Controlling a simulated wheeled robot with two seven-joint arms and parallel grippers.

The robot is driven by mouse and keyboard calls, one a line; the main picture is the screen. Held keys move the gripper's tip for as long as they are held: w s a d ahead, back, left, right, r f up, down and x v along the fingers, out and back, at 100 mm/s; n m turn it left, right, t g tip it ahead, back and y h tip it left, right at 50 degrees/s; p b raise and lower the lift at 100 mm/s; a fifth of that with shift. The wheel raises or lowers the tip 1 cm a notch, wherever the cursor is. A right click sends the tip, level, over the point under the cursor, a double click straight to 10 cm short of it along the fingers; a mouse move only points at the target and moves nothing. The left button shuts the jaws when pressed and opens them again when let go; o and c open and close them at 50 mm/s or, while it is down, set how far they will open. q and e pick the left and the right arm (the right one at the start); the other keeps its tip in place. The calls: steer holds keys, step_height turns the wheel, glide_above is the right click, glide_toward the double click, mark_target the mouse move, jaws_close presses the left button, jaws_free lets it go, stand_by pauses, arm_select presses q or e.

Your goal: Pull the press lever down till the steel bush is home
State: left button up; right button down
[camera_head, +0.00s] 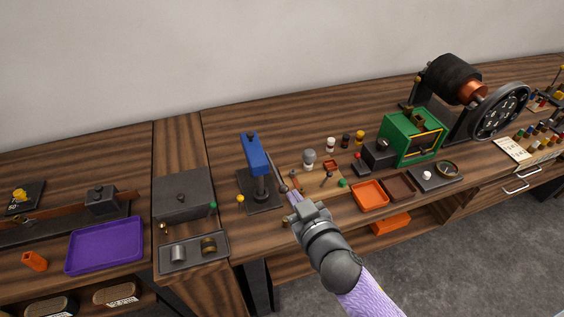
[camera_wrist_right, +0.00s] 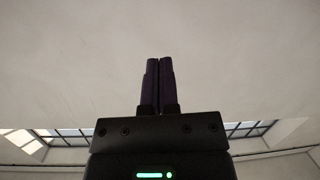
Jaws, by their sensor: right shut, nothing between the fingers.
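The blue press (camera_head: 257,158) stands upright on its dark base plate (camera_head: 262,204) at the middle of the bench. Its thin dark lever (camera_head: 277,173) slants down on the right side of the press. My right gripper (camera_head: 291,195) is shut and empty, its fingertips close to the lever's lower end; I cannot tell whether they touch it. In the right wrist view the two dark fingers (camera_wrist_right: 158,80) are together against a pale background. I cannot make out a steel bush under the press. My left gripper is out of view.
A grey tray (camera_head: 213,262) with a steel cylinder and a brass-coloured one lies to the left, before a dark box (camera_head: 183,195). Small parts, an orange tray (camera_head: 369,195) and a green housing (camera_head: 409,136) stand to the right. The bench behind the press is clear.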

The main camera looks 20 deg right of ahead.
steer(key=b, duration=0.2)
glide_above(283, 190)
steer(key=w, duration=0.1)
steer(key=f, duration=0.3)
steer(key=f+b, duration=0.1)
steer(key=shift+s+f, duration=0.2)
steer(key=shift+s, duration=0.1)
steer(key=shift+s+f, duration=0.2)
steer(key=shift+f, duration=0.05)
